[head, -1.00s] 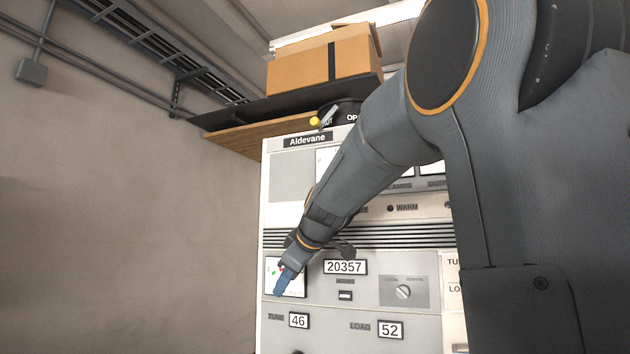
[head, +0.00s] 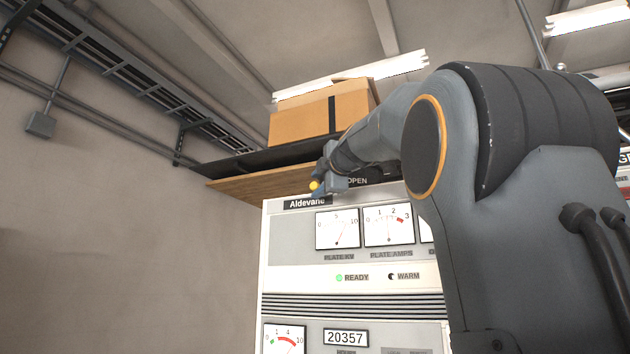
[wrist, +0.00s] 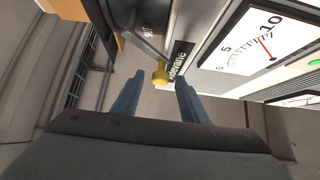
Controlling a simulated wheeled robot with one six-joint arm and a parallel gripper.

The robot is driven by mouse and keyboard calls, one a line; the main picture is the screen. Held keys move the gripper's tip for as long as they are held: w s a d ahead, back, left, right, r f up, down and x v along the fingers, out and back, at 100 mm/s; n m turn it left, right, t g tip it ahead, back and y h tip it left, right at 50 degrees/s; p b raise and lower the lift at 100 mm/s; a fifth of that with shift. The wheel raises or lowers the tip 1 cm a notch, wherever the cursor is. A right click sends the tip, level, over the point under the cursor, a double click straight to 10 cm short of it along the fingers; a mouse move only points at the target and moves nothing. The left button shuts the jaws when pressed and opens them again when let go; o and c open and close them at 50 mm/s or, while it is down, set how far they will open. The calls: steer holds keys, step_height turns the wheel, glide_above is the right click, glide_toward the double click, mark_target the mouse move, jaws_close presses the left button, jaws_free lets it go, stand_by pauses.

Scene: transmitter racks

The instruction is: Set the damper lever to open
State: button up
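The damper lever has a yellow knob (head: 314,186) and sits at the top of the Aldevane cabinet (head: 290,232). In the wrist view the yellow knob (wrist: 161,77) ends a grey rod coming from a dark round hub by a partly readable label. An "OPEN" label (head: 358,181) shows to its right in the head view. My gripper (wrist: 158,92) is open, its two blue fingers apart, with the knob at or just beyond the gap between their tips. I cannot tell whether they touch it. In the head view my gripper (head: 328,180) partly hides the lever and hub.
A cardboard box (head: 305,115) rests on a dark-topped wooden shelf (head: 240,190) just above and behind the lever. Meters (head: 338,229) fill the cabinet front below. A cable tray (head: 130,85) runs along the wall at left. Free air lies left of the cabinet.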

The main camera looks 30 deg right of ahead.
steer(key=shift+w+d+p, duration=0.2)
steer(key=shift+w+p, duration=0.45)
steer(key=shift+w, duration=0.75)
jaws_close()
